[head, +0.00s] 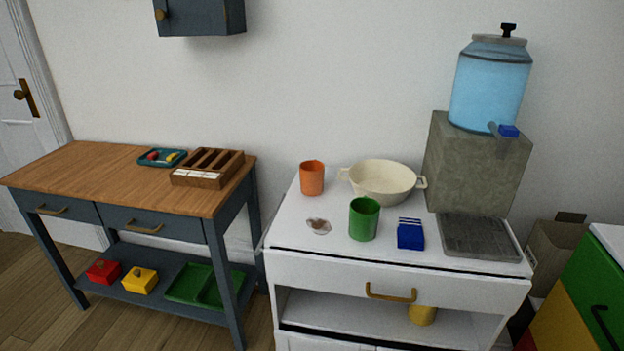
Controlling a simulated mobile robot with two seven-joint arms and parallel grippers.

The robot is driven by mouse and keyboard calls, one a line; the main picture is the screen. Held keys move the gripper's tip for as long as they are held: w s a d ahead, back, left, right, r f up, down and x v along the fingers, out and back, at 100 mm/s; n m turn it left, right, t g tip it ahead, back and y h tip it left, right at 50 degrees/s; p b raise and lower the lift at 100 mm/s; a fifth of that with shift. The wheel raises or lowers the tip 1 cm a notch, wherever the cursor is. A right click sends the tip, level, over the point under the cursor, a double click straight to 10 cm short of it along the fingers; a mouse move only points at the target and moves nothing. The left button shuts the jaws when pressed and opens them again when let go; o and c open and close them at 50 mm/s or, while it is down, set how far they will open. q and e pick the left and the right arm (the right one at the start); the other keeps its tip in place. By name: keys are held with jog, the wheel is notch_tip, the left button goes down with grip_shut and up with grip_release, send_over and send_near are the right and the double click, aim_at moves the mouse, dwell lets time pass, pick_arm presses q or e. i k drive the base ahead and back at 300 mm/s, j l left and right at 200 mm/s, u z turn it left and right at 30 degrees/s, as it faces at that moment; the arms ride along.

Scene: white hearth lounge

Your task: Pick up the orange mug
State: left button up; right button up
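The orange mug (312,179) stands upright on the white cabinet top (290,230), near its back left corner. No handle shows on it from here. The cream two-handled bowl (383,185) is just to its right, and the green mug (364,219) stands in front and to the right. Neither of my grippers is in the head view.
A water dispenser (490,85) stands on a stone block (470,170) behind a grey drain tray (478,237). A wooden table (90,175) is to the left.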

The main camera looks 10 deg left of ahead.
aim_at(313, 176)
jog(key=j+z, duration=0.15)
jog(key=z, duration=1.05)
jog(key=k+j+z, duration=0.1)
jog(key=j+z, duration=0.3)
jog(key=k+j+z, duration=0.15)
jog(key=j+z, duration=0.3)
jog(key=k+j+z, duration=0.35)
jog(key=k+j, duration=0.2)
jog(key=j, duration=0.15)
